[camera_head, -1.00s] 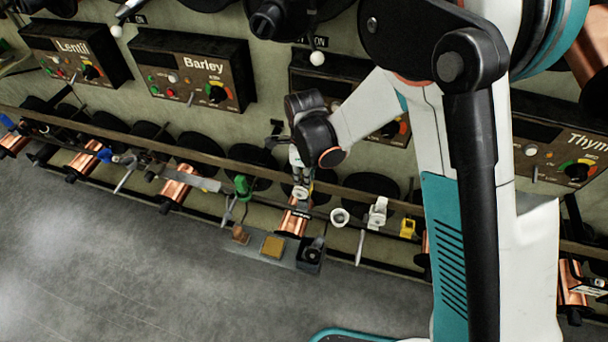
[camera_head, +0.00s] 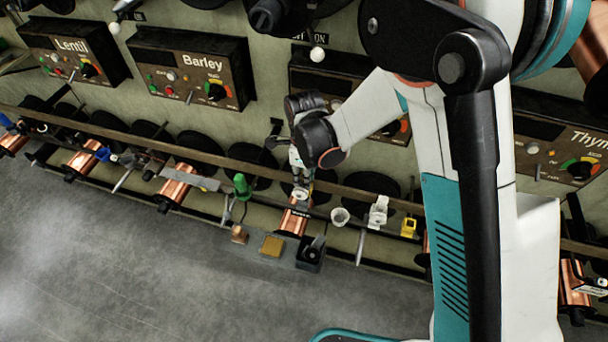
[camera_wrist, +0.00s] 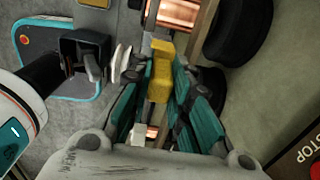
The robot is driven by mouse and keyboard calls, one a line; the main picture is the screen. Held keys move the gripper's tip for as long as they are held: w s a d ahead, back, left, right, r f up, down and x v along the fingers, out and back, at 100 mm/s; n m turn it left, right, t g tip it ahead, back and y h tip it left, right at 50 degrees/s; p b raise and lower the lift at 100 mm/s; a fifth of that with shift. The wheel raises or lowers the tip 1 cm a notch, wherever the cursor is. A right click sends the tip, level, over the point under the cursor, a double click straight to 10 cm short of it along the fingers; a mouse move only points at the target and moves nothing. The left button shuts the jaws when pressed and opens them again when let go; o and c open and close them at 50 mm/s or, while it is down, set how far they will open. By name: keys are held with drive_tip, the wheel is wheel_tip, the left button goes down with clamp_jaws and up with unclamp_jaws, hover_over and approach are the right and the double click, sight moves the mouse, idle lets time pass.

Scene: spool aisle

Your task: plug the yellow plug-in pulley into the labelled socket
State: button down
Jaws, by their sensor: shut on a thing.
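My gripper (camera_wrist: 160,85), with teal fingers, is shut on a yellow piece (camera_wrist: 160,78), which I take to be the plug-in pulley, in the wrist view. The fingers cover its sides, so its full shape is hidden. In the head view my gripper (camera_head: 300,180) points down at the rail in front of a copper spool, and the held piece is too small to make out. A small dark label (camera_head: 299,212) shows just below it; its text is unreadable. I cannot make out the socket or whether the piece touches it.
A grey tray with a yellow pad (camera_head: 272,246) and a black slotted box (camera_head: 311,254) lies before the rail (camera_head: 225,161). A white cup-like part (camera_head: 340,216), a white bracket (camera_head: 378,211) and another yellow part (camera_head: 408,226) sit right. A green part (camera_head: 242,186) stands left.

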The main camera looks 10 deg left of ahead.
drive_tip(key=shift+f+b, duration=0.4)
drive_tip(key=shift+f, duration=1.1)
drive_tip(key=c, duration=1.4)
unclamp_jaws()
wheel_tip(320, 180, up, 12)
drive_tip(key=shift+w, duration=0.15)
